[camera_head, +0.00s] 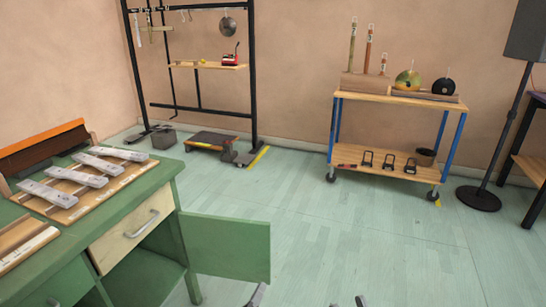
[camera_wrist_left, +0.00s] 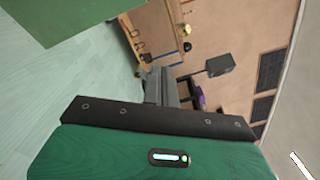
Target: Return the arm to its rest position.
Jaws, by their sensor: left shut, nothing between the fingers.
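My left gripper (camera_head: 257,295) shows only as a small grey tip at the bottom edge of the head view, in front of the green desk's open door (camera_head: 228,247). In the left wrist view its grey fingers (camera_wrist_left: 161,86) are together and empty. My right gripper (camera_head: 361,301) is a small grey tip at the bottom edge, right of the left one, mostly cut off by the frame. Both are apart from the furniture in view.
The green desk (camera_head: 135,212) at left bears several metal bars (camera_head: 75,177) on wooden boards. A wheeled cart (camera_head: 400,98), a black rack (camera_head: 252,80) and a speaker stand (camera_head: 478,198) stand farther back. The middle floor (camera_head: 320,235) is clear.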

